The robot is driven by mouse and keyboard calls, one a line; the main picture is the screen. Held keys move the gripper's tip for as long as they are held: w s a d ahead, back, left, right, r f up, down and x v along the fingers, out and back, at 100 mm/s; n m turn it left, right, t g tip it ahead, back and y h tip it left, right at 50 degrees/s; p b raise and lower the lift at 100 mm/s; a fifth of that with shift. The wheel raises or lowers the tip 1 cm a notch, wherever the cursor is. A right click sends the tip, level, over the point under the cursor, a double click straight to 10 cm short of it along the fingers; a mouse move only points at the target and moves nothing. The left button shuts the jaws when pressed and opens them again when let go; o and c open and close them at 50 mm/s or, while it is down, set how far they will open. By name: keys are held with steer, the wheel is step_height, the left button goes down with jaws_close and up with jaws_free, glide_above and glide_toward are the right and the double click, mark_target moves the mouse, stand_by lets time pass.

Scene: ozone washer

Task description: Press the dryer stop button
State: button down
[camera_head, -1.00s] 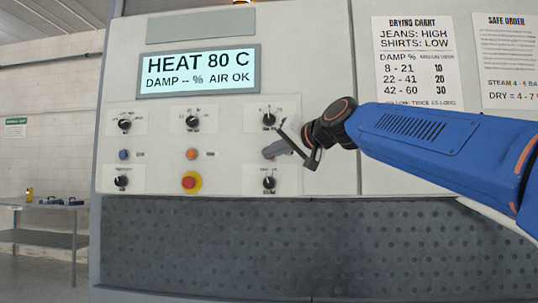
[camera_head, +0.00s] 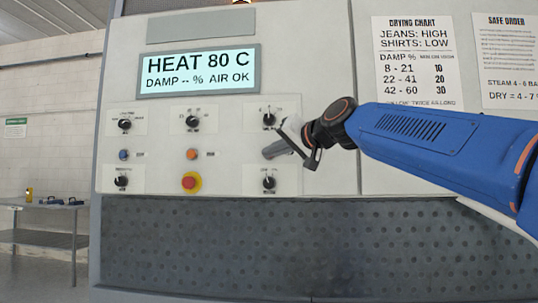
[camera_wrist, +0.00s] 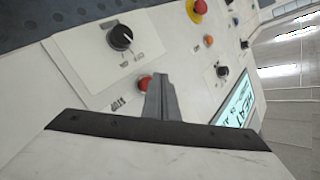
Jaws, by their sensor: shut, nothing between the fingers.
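The small red button (camera_wrist: 145,83), with a label beside it that seems to read STOP, sits on the white control panel (camera_wrist: 185,70) in the wrist view. My gripper (camera_wrist: 161,78) is shut and empty, its fingertips right beside the red button and partly over its edge. I cannot tell whether they touch it. In the head view my gripper (camera_head: 266,153) is at the right column of controls on the panel (camera_head: 225,120), between an upper and a lower knob. There it hides the red button.
A black knob (camera_wrist: 120,38) is close to the fingers. A blue button (camera_head: 124,155), an orange button (camera_head: 191,154) and a red mushroom button on a yellow base (camera_head: 190,181) are to the left. The display (camera_head: 198,72) reads HEAT 80 C.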

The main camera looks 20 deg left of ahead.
steer(key=shift+w, duration=0.1)
stand_by(0.7)
steer(key=shift+w+a, duration=0.1)
steer(key=shift+w, duration=0.2)
steer(key=shift+w+a, duration=0.1)
steer(key=shift+w, duration=0.4)
stand_by(0.9)
steer(key=shift+s, duration=0.2)
steer(key=shift+s+d, duration=0.2)
steer(key=shift+s, duration=0.55)
steer(key=shift+s+d, duration=0.2)
steer(key=shift+s, duration=0.6)
steer(key=shift+s+d, duration=0.2)
steer(key=shift+s, duration=0.6)
steer(key=shift+s+d, duration=0.2)
steer(key=shift+s, duration=0.6)
